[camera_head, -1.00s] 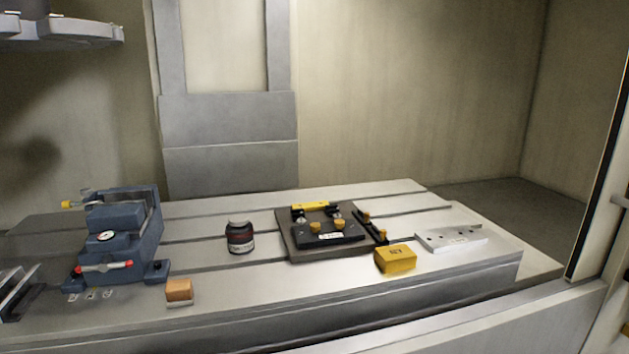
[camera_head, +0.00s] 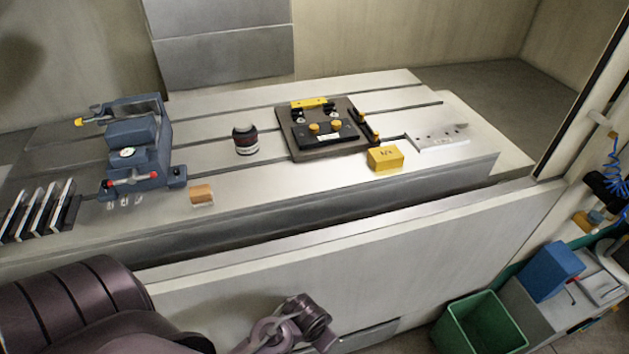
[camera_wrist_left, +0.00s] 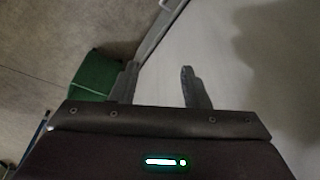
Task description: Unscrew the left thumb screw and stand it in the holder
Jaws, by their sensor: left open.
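The mould base (camera_head: 305,150) is a dark plate on the machine table, with a black clamp block (camera_head: 326,137) on it. Two orange-topped thumb screws stand in the block, the left one (camera_head: 314,127) and the right one (camera_head: 333,123). A black strip with orange knobs (camera_head: 368,130) lies along the base's right side. A pale plate with several holes (camera_head: 440,137) lies further right; I cannot tell which of these is the holder. My left gripper (camera_wrist_left: 158,76) is open and empty in the left wrist view, away from the table. My right gripper is not in view.
A yellow box (camera_head: 385,159) sits in front of the base, a dark jar (camera_head: 245,140) left of it. A blue vise (camera_head: 138,145) and an orange-topped block (camera_head: 202,196) are further left. The machine's front panel (camera_head: 350,240) rises before the table. A green bin (camera_head: 484,323) stands lower right.

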